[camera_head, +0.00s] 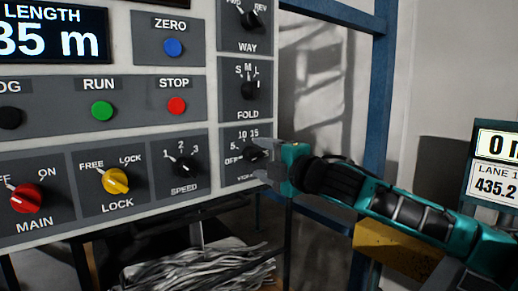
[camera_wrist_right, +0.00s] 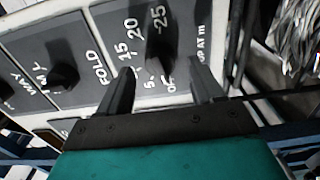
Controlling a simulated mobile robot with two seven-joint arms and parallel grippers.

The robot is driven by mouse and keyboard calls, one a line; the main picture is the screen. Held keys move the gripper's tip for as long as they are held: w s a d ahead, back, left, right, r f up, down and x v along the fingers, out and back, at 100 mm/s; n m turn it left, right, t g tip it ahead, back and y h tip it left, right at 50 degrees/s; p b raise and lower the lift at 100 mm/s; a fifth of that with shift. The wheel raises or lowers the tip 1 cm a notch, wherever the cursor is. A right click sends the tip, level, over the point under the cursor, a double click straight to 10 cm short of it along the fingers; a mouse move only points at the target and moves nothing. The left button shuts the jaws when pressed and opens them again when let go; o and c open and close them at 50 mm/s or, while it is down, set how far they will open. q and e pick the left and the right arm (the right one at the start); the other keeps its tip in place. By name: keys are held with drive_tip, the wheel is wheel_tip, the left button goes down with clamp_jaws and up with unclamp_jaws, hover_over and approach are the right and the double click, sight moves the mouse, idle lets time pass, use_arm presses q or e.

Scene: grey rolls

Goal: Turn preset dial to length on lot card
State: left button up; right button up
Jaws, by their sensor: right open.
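The preset dial (camera_head: 251,155) is a black knob at the lower right of the grey control panel, with marks OFF, 5, 10, 15 showing. In the right wrist view, the dial (camera_wrist_right: 160,42) has marks up to 25 and a partly hidden label ending "OP AT m". Its pointer setting is unclear. My right gripper (camera_head: 266,160) is open at the dial. In the right wrist view, the gripper's fingers (camera_wrist_right: 160,88) point toward the dial, one to each side; contact cannot be told. No lot card is readable. My left gripper is out of view.
The FOLD knob (camera_head: 249,89) and SPEED knob (camera_head: 186,168) are close to the dial. A length display (camera_head: 48,36) reads "35 m", cut off at left. A blue post (camera_head: 376,120) stands right of the panel. Grey strips (camera_head: 200,270) lie below.

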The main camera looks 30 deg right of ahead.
drive_tip(key=shift+w, duration=0.8)
drive_tip(key=shift+w+a, duration=0.1)
drive_tip(key=shift+w, duration=0.15)
drive_tip(key=shift+c, duration=0.2)
drive_tip(key=c, duration=1)
